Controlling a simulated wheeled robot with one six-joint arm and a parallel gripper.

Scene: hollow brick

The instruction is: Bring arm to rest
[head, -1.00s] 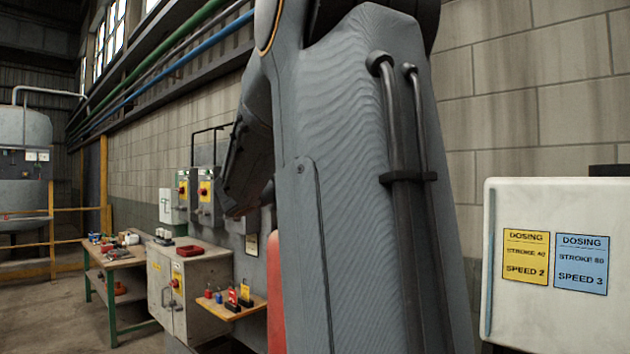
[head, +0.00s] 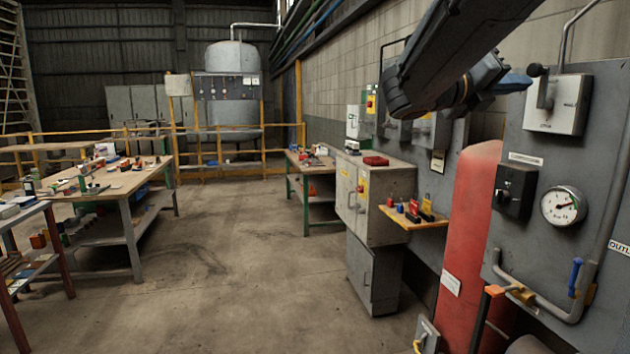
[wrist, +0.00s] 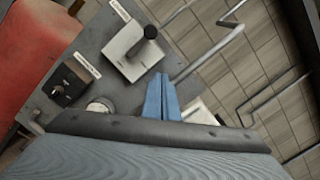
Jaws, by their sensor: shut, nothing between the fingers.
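My arm reaches in from the top right of the head view. My gripper (head: 515,82) shows there with blue fingers, in front of the grey wall panel and close to the switch box in the picture. In the wrist view my gripper (wrist: 162,97) has its two blue fingers side by side, shut and empty. Whether the fingers touch anything cannot be told, but nothing appears held.
The panel carries a lever switch box (head: 556,104), a black rotary switch (head: 515,191), a gauge (head: 563,206) and a bent pipe. A red cylinder (head: 468,215) stands left of it. A cabinet (head: 377,195) and workbenches stand farther left. The middle floor (head: 235,265) is clear.

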